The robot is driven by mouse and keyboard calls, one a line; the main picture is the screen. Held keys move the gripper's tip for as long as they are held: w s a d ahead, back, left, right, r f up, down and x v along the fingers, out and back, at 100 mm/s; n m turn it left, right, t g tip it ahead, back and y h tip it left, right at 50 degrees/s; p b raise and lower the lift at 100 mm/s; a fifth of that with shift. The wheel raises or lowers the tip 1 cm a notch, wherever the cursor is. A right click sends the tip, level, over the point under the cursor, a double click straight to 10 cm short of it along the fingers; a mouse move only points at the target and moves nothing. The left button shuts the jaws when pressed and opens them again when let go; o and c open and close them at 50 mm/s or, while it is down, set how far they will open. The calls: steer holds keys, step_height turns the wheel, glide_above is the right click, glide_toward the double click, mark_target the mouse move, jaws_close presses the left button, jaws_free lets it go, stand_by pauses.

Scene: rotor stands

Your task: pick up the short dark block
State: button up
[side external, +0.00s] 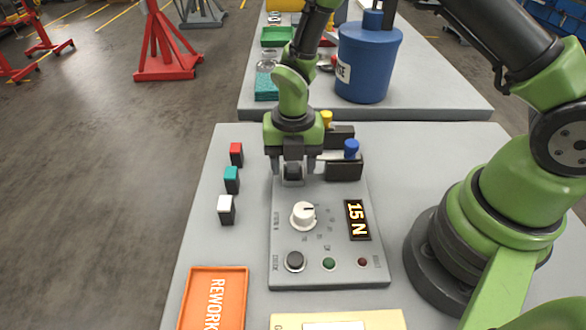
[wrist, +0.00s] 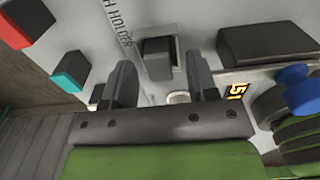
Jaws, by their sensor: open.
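A short dark block (wrist: 157,60) stands on the grey panel, beside printed lettering that reads in part "H HOLDER", in the wrist view. It shows between the two fingers of my gripper (wrist: 160,72), with a gap on each side. In the side view my gripper (side external: 292,180) points down over the back left of the panel, and the dark block (side external: 293,170) shows between its fingers, partly hidden. The gripper is open and holds nothing. I cannot tell how far down the fingers reach beside the block.
Right of the gripper are dark blocks with a yellow knob (side external: 326,118) and a blue knob (side external: 351,148). Red (side external: 236,153), teal (side external: 231,179) and white-topped (side external: 226,209) blocks stand left. An orange REWORK tray (side external: 238,270) lies in front.

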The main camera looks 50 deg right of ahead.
mark_target(293, 165)
steer(key=shift+f, duration=0.25)
jaws_close()
steer(key=shift+r, duration=0.15)
step_height(293, 165, up, 13)
stand_by(0.8)
